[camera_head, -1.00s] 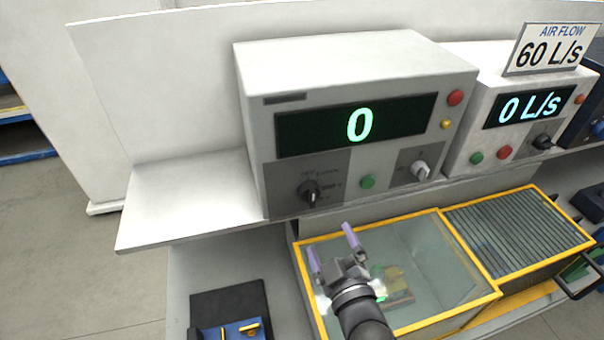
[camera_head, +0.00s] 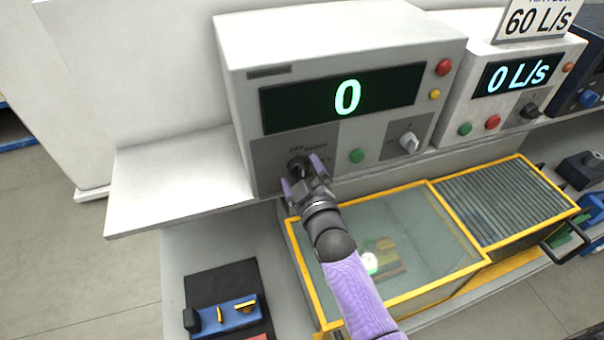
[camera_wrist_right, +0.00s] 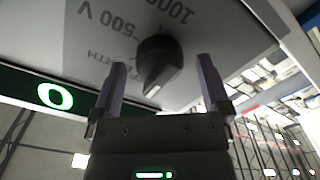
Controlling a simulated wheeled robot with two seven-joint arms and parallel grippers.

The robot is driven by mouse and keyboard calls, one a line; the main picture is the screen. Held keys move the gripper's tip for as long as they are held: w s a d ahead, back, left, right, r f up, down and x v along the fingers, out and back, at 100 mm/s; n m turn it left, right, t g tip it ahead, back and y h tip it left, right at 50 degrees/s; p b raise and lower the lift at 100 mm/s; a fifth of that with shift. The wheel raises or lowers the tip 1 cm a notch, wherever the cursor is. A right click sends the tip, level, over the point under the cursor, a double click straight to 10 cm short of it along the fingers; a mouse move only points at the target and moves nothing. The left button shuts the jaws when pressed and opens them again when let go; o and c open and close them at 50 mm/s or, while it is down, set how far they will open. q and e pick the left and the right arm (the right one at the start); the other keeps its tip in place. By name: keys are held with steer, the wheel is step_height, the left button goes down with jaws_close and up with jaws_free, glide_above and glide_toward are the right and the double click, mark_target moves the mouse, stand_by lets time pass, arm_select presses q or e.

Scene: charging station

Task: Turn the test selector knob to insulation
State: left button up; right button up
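The test selector knob (camera_head: 297,165) is a black dial on the lower left of the white tester's front panel (camera_head: 258,162). In the right wrist view the knob (camera_wrist_right: 159,65) stands between my two fingers, with its white pointer mark toward the gripper. Labels such as "500 V", "1000" and "EARTH" show around it. My right gripper (camera_head: 304,178) is open, its purple fingers on both sides of the knob with a gap on each side. In the head view the gripper partly hides the knob and its labels. My left gripper is not in view.
The tester's display (camera_head: 345,97) reads 0. A green button (camera_head: 357,156) and a grey knob (camera_head: 409,143) sit to the right. An air flow unit (camera_head: 480,60) stands beside it. Below is a yellow-framed glass box (camera_head: 400,235). A blue tool (camera_head: 226,316) lies at lower left.

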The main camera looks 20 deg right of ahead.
steer(key=c, duration=1.2)
steer(key=shift+o, duration=0.2)
steer(key=m+p, duration=0.1)
steer(key=m, duration=0.3)
steer(key=shift+m, duration=0.3)
steer(key=m, duration=0.5)
steer(key=shift+p, duration=0.3)
steer(key=m, duration=0.9)
steer(key=shift+m, duration=0.4)
steer(key=shift+m+b, duration=0.3)
